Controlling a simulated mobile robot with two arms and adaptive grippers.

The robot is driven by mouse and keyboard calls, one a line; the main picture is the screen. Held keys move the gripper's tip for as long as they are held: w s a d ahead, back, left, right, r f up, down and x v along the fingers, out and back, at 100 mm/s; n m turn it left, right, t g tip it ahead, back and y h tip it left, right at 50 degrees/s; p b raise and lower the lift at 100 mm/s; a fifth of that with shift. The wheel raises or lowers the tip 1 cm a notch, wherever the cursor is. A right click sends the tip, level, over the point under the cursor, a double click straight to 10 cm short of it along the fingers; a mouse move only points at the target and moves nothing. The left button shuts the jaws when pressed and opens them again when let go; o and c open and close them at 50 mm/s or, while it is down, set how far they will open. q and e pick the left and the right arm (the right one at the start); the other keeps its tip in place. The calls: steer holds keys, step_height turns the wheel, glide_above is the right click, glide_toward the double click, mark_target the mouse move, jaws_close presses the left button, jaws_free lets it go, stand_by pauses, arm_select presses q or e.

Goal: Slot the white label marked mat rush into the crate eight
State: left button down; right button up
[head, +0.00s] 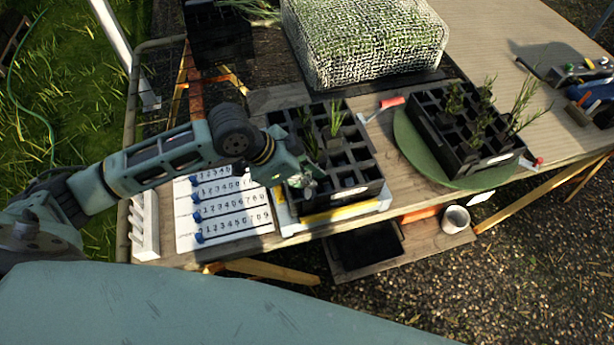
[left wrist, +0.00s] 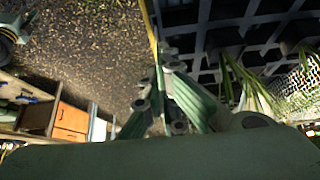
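My left gripper (head: 308,182) is at the near left part of a black cell crate (head: 368,192) holding a few green seedlings. In the left wrist view its fingers (left wrist: 162,85) slant towards each other beside the crate's dark grid (left wrist: 205,75). Whether they are open or shut on something thin is unclear. A second black crate (head: 462,165) with seedlings stands on a round green mat (head: 408,150), with a small white label (head: 497,159) on its near side. No writing reading mat rush and no crate number eight is legible. My right gripper is out of view.
A white sheet with rows of numbers (head: 237,226) lies left of the near crate. A white slotted rack (head: 144,228) is at the table's left end. A mesh-covered block (head: 365,45) stands behind. A red-handled tool (head: 391,102) lies between the crates.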

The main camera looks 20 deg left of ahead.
mark_target(306, 198)
arm_select(q)
steer(key=shift+f+b, duration=1.15)
steer(key=shift+f, duration=1.35)
steer(key=shift+f, duration=0.25)
steer(key=c, duration=1.9)
jaws_free()
steer(key=shift+o, duration=0.2)
steer(key=shift+a+r, duration=0.1)
steer(key=v, duration=1.1)
steer(key=shift+s+r, duration=0.15)
steer(key=shift+r, duration=0.15)
steer(key=shift+a, duration=0.1)
